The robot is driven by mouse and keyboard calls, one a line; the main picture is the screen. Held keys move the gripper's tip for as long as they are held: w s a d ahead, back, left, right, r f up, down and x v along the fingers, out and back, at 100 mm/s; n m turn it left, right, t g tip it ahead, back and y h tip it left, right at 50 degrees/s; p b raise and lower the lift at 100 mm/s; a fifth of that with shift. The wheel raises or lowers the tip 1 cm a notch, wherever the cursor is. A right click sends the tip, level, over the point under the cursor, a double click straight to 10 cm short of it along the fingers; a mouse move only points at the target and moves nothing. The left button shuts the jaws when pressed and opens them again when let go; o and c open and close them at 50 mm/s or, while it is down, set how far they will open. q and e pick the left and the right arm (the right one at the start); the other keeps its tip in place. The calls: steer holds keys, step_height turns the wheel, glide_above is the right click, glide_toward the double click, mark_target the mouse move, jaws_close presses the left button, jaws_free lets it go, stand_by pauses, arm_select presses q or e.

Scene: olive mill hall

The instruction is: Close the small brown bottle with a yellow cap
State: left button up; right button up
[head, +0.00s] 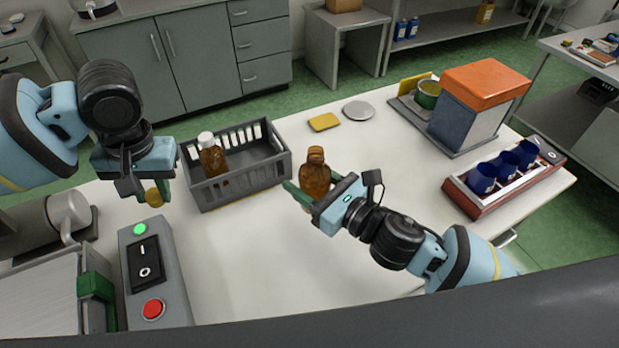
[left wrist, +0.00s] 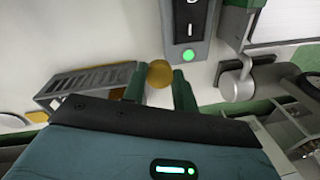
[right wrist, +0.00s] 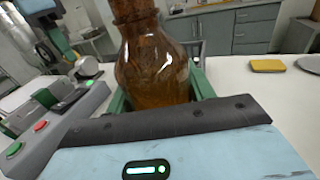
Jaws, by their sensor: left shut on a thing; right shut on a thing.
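The small brown bottle (head: 314,178) stands upright, held by my right gripper (head: 312,200) around its body. Its neck is uncapped in the head view. In the right wrist view the bottle (right wrist: 152,65) fills the space between the green fingers, its top cut off by the frame. My left gripper (head: 152,192) is shut on a yellow cap (head: 153,197), held above the table to the left of the bottle. The cap (left wrist: 160,73) shows between the green fingertips in the left wrist view.
A grey crate (head: 240,196) holding a white-capped brown bottle (head: 212,158) stands between the grippers, further back. A control box (head: 168,303) is at the front left. A yellow sponge (head: 324,122), grey disc (head: 358,110) and red tray (head: 478,204) with blue cups lie further right.

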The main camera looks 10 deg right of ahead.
arm_select(q)
steer(key=w+d+r+n+g, duration=0.1)
steer(key=w+d+r+n, duration=0.15)
steer(key=d, duration=0.45)
steer(key=w+d+r+n, duration=0.1)
steer(key=d+r, duration=0.3)
steer(key=d, duration=0.2)
step_height(320, 180, up, 7)
steer(key=n+h, duration=0.2)
steer(key=n, duration=0.2)
glide_above(317, 152)
steer(key=shift+w+r+g, duration=0.15)
steer(key=shift+g, duration=0.15)
steer(key=shift+a, duration=0.1)
steer(key=shift+f, duration=2)
steer(key=shift+f, duration=0.85)
steer(key=shift+f, duration=0.55)
